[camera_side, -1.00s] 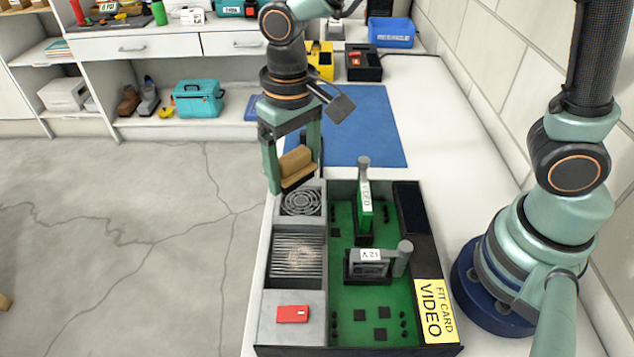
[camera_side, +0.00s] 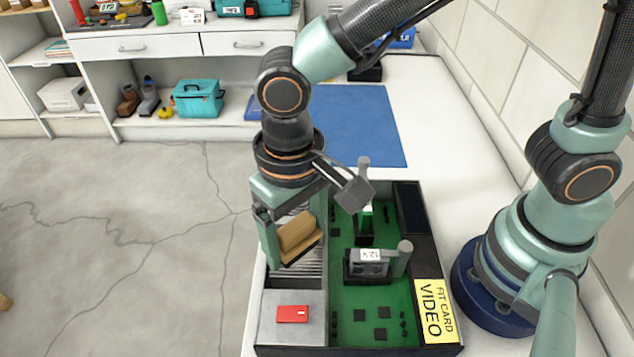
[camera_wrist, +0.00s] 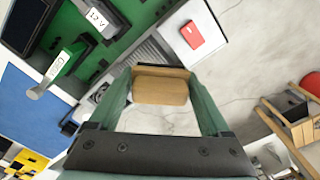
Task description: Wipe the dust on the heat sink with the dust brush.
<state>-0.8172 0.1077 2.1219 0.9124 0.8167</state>
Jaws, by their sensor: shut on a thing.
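My gripper (camera_side: 284,233) is shut on the dust brush (camera_side: 298,232), a tan wooden block with a dark edge underneath. In the wrist view the brush (camera_wrist: 160,88) sits between the two green fingers. The heat sink (camera_side: 310,268), a grey finned block in the left column of the open case, lies below the brush and is partly hidden by it and my gripper. Its fins also show in the wrist view (camera_wrist: 146,53). The dust patch is hidden in the side view. I cannot tell whether the bristles touch the fins.
The black case (camera_side: 300,351) holds a green board (camera_side: 350,315), a grey block labelled 12V (camera_side: 368,264), an upright green card (camera_side: 366,222) and a red-labelled grey box (camera_side: 292,325). A blue mat (camera_side: 365,125) lies behind, clear on its right side.

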